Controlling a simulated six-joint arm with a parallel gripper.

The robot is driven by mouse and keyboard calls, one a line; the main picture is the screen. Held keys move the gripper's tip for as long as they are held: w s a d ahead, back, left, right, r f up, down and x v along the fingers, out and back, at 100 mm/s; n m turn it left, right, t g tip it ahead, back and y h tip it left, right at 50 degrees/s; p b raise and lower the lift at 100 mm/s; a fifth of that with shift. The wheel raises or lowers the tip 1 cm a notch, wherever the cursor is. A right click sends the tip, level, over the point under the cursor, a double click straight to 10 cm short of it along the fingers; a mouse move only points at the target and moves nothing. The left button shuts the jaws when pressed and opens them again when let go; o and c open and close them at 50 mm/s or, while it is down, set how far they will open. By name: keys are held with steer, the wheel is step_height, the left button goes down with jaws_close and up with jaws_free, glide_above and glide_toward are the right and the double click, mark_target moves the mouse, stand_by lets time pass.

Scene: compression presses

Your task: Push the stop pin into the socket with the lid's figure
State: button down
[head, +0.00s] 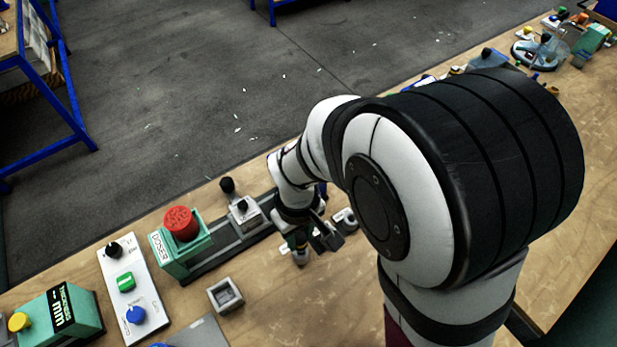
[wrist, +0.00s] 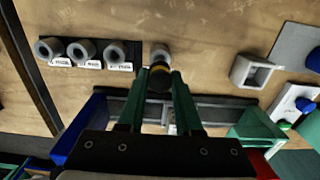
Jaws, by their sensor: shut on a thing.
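My gripper (head: 303,240) is low over the bench in the head view. In the wrist view its two green fingers (wrist: 158,80) are shut on the stop pin (wrist: 159,69), which shows a dark body with a yellow band. A grey round piece (wrist: 160,50) shows just beyond the pin; I cannot tell whether it is part of the pin or separate. Three grey ring sockets (wrist: 82,51) stand in a row on a dark strip, left of the pin, with white labels too small to read. Some sockets show partly behind my gripper (head: 345,218). No lid figure is legible.
A teal press with a red knob (head: 181,225) stands on a dark rail left of my gripper. A hollow grey square block (head: 225,296), a white control panel (head: 130,287) and a teal thickness display (head: 62,318) lie further left.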

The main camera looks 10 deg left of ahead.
mark_target(300, 238)
steer(key=shift+r, duration=2)
steer(key=w+d+r+m, duration=0.1)
steer(key=w+d+m, duration=0.5)
steer(key=w+d, duration=0.3)
steer(key=shift+w+d+r, duration=0.35)
steer(key=shift+d+r, duration=0.05)
steer(key=shift+f, duration=2.9)
steer(key=shift+f, duration=1.95)
